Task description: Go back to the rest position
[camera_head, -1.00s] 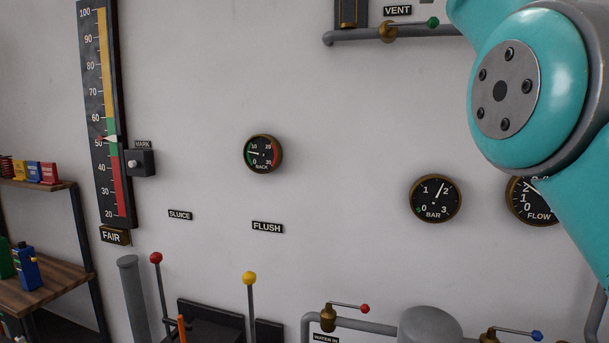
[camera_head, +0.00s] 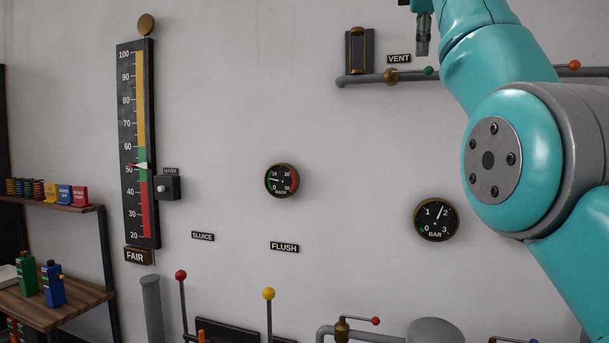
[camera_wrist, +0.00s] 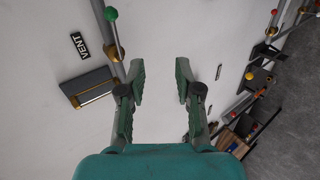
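My gripper (camera_wrist: 160,82) shows in the wrist view with its two green-padded fingers spread apart and nothing between them. White wall lies beyond the fingertips.
A pipe with the VENT valve (camera_head: 391,76) runs along the upper wall near my arm. The RACK gauge (camera_head: 281,180), BAR gauge (camera_head: 436,220) and tall FAIR scale (camera_head: 140,145) hang on the wall. Levers with red (camera_head: 181,275) and yellow (camera_head: 268,293) knobs stand below. A shelf (camera_head: 85,300) is at left.

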